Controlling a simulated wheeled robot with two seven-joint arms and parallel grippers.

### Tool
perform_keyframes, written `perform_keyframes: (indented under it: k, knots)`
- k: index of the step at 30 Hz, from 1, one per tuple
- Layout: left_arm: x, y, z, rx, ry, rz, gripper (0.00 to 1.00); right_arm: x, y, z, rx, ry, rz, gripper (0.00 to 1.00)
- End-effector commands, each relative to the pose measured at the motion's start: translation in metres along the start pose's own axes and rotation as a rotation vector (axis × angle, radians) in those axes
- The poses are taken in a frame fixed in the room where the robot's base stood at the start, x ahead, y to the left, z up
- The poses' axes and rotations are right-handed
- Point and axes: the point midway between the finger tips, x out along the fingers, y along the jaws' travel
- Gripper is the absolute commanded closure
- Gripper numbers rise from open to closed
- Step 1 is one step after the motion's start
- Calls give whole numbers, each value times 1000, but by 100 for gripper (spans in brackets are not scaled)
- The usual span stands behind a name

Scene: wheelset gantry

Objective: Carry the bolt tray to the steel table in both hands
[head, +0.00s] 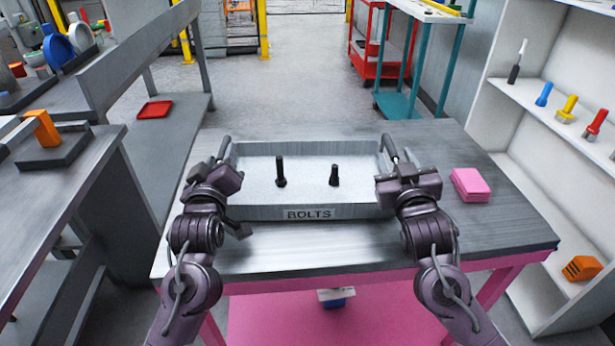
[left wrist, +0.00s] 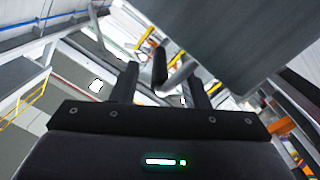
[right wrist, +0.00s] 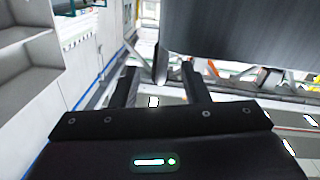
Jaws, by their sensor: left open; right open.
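The bolt tray (head: 310,212), a shallow grey tray labelled BOLTS, rests on a metal-topped table with pink legs (head: 480,236). Two dark bolts (head: 281,172) (head: 334,176) stand upright in it. My left gripper (head: 222,172) is at its left end and my right gripper (head: 398,166) at its right end. Both are open. In the left wrist view, a tray handle (left wrist: 180,74) shows between the spread fingers, with the tray wall (left wrist: 230,40) above. In the right wrist view, a handle end (right wrist: 160,66) shows between the fingers, beside the tray wall (right wrist: 240,45).
A pink box (head: 470,185) lies right of the tray. Grey benches (head: 50,190) stand at the left, one with an orange part (head: 43,128) on a dark block. White shelves (head: 560,130) stand at the right. A teal cart (head: 410,103) and red cart (head: 372,68) stand behind; open floor lies beyond the table.

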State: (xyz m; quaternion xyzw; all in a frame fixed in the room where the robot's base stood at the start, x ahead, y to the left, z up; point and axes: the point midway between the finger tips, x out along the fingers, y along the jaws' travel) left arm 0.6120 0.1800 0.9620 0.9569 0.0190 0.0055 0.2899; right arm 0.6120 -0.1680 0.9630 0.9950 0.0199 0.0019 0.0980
Motion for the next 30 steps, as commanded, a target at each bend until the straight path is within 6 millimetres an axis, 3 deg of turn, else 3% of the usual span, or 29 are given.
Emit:
perform_keyframes:
  k: [7,18,27,30]
  knots:
    - [28,0,-1,0,2,0,59,28,0,0,1,0,0,58]
    - [32,0,0,-1,1,-1,59,32,0,0,0,0,-1,58]
    - [32,0,0,-1,0,0,98,32,0,0,0,0,-1,98]
    - [32,0,0,-1,0,0,100,32,-1,0,0,0,-2,100]
